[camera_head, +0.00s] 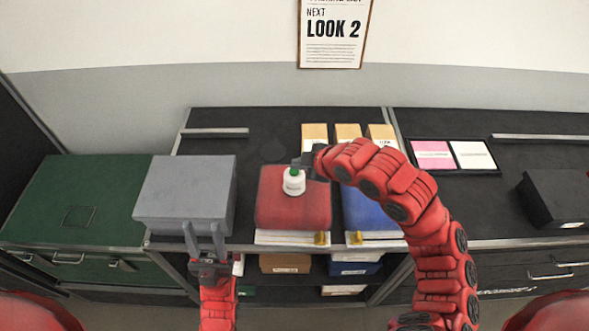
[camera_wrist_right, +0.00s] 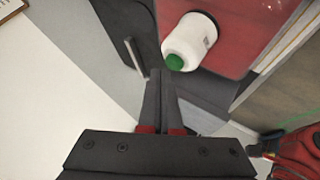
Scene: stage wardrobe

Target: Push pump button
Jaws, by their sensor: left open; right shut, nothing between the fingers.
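A white pump bottle (camera_head: 294,185) with a green button (camera_head: 294,173) stands upright on the red folded cloth or box (camera_head: 295,215). The bottle also shows in the right wrist view (camera_wrist_right: 195,38), with its green button (camera_wrist_right: 174,62) nearest my fingers. My right gripper (camera_head: 304,161) is shut and empty, its tips just behind and above the button in the head view. In the right wrist view the right fingertips (camera_wrist_right: 161,74) are close beside the button; I cannot tell whether they touch. My left gripper (camera_head: 203,227) is open and empty in front of the grey box.
The grey box (camera_head: 185,185) stands left of the red stack, a blue stack (camera_head: 373,215) to its right. Several tan boxes (camera_head: 347,132) are behind. A green cabinet (camera_head: 78,200) is far left; a tray with pink and white cards (camera_head: 432,153) is at right.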

